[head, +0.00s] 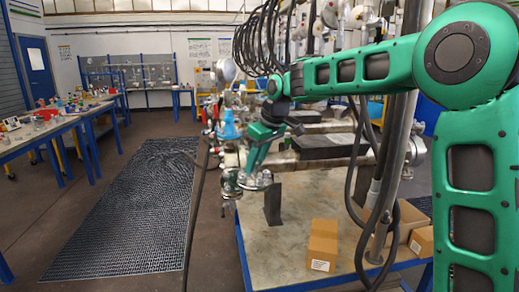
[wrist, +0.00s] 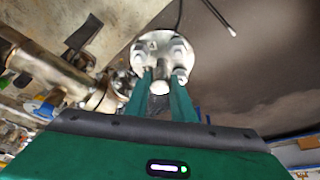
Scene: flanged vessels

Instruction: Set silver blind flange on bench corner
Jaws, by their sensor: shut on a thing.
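My gripper (head: 254,171) points down near the left edge of the bench in the head view, shut on the silver blind flange (head: 256,181). The wrist view shows the round flange (wrist: 163,45) with its bolt holes beyond my green fingers (wrist: 165,88), which close on its near part. The bench (head: 285,240) has a pale top and a blue frame. The flange is by the bench's left edge, beside the pipework; I cannot tell whether it touches the top.
Metal pipework with flanges (head: 231,183) lies just left of my gripper, and also shows in the wrist view (wrist: 65,70). A dark upright support (head: 272,204) stands close by. Cardboard boxes (head: 322,246) sit on the bench's front. A black cable hangs left of the bench.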

